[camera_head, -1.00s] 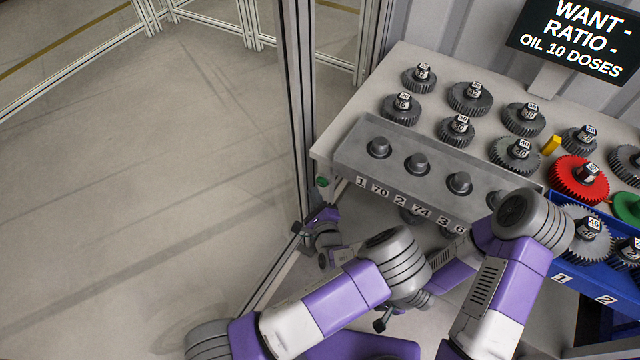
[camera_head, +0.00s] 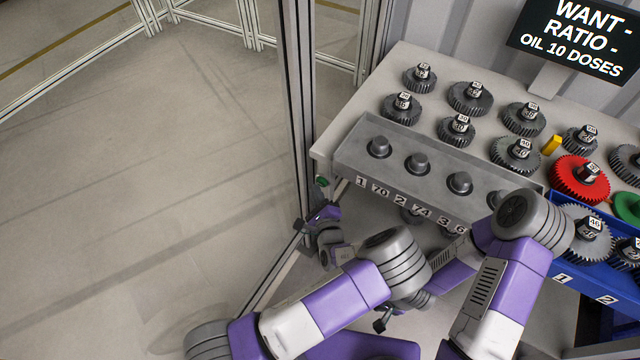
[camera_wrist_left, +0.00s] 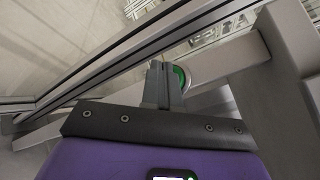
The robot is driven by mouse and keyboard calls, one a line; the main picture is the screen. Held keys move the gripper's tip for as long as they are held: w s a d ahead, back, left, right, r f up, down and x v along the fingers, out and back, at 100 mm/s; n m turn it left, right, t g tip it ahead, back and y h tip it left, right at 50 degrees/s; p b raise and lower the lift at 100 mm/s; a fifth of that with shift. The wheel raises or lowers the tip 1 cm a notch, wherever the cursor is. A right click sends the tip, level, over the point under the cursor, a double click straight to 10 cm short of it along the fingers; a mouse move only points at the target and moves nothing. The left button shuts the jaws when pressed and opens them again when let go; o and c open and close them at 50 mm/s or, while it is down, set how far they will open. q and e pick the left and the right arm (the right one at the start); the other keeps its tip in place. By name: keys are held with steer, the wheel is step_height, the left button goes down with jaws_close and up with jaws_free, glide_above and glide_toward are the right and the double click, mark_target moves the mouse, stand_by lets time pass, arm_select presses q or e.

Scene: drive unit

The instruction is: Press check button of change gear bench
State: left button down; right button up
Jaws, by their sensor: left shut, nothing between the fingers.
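The green check button (camera_head: 322,182) sits on the front left corner of the bench (camera_head: 325,147), partly covered by my left gripper. In the left wrist view the green button (camera_wrist_left: 182,77) shows just right of and behind the fingers. My left gripper (camera_head: 321,193) is shut and empty, its tips close to the button from below. In the left wrist view its closed fingers (camera_wrist_left: 160,72) overlap the button's left side; I cannot tell whether they touch it. My right gripper (camera_head: 382,321) is a small dark shape low in the head view, and its jaws are unclear.
A grey block with pegs (camera_head: 400,190) and number labels lies along the bench front. Several gears (camera_head: 470,97) stand behind it. A blue bin (camera_head: 570,270) is at the right. A sign (camera_head: 575,40) stands at the back. A metal post (camera_head: 298,100) rises just left of the button.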

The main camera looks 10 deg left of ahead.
arm_select(q)
steer(key=shift+w+d, duration=0.15)
steer(key=shift+w, duration=0.3)
stand_by(0.4)
steer(key=shift+s, duration=0.1)
steer(key=shift+s+a, duration=0.3)
steer(key=shift+s, duration=0.45)
steer(key=shift+s, duration=0.1)
steer(key=s, duration=0.1)
steer(key=s+a, duration=0.1)
steer(key=s, duration=0.1)
steer(key=s+a+p, duration=0.1)
steer(key=s, duration=0.1)
steer(key=shift+s, duration=0.25)
stand_by(0.6)
